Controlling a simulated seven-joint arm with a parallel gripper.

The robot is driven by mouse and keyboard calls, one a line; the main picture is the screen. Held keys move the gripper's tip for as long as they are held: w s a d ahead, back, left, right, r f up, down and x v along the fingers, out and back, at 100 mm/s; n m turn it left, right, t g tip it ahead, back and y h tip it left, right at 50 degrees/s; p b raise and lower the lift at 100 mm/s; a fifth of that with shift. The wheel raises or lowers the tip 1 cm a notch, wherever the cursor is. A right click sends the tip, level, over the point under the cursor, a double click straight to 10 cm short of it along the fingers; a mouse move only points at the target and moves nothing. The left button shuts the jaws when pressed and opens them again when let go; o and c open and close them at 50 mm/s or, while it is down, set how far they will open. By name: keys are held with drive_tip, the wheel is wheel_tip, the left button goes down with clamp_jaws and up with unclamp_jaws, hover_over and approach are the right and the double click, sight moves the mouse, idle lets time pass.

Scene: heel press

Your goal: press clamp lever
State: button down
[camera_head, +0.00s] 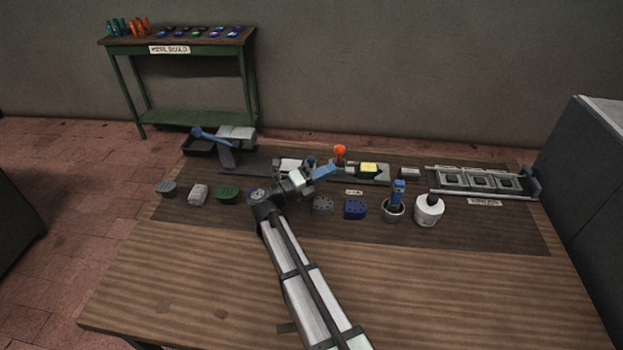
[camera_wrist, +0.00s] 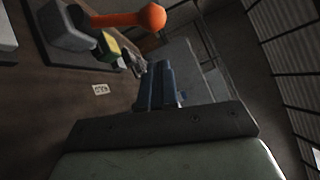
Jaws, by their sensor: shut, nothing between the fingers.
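The clamp lever with its orange ball knob (camera_head: 339,150) stands up at the back of the table's middle. In the wrist view the orange lever (camera_wrist: 140,18) lies across the top, with its ball end to the right. My gripper (camera_head: 333,168) is just in front of the lever and below its knob in the head view. Its blue fingers (camera_wrist: 154,85) are shut together and empty. They appear apart from the orange knob. A grey plate (camera_head: 384,180) with a yellow-green block (camera_head: 369,168) is right of the lever. The lever's foot is partly hidden behind my gripper.
A blue-handled press (camera_head: 225,140) stands at the back left. Several heel-like blocks, including a green one (camera_head: 228,193) and a blue one (camera_head: 355,208), line the mat. A cup (camera_head: 393,211), a white pot (camera_head: 429,210) and a rack (camera_head: 480,181) are right. The front table is clear.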

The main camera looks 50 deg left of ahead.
sight(336, 151)
drive_tip(key=shift+w+a+r, duration=0.3)
drive_tip(key=shift+w+a, duration=0.3)
drive_tip(key=shift+w, duration=0.15)
drive_tip(key=shift+w+a+r, duration=0.25)
drive_tip(key=shift+w+a, duration=0.3)
drive_tip(key=shift+w, duration=0.2)
drive_tip(key=shift+w+a+r+n+g+y, duration=0.3)
drive_tip(key=shift+w+a+r+n+g, duration=0.25)
drive_tip(key=shift+r+n, duration=0.3)
drive_tip(key=w+a+r+n+g, duration=0.1)
drive_tip(key=w+a+n+g, duration=0.3)
drive_tip(key=w+a+n, duration=0.1)
drive_tip(key=shift+w+a+r, duration=0.15)
drive_tip(key=shift+r, duration=0.25)
drive_tip(key=shift+w, duration=0.1)
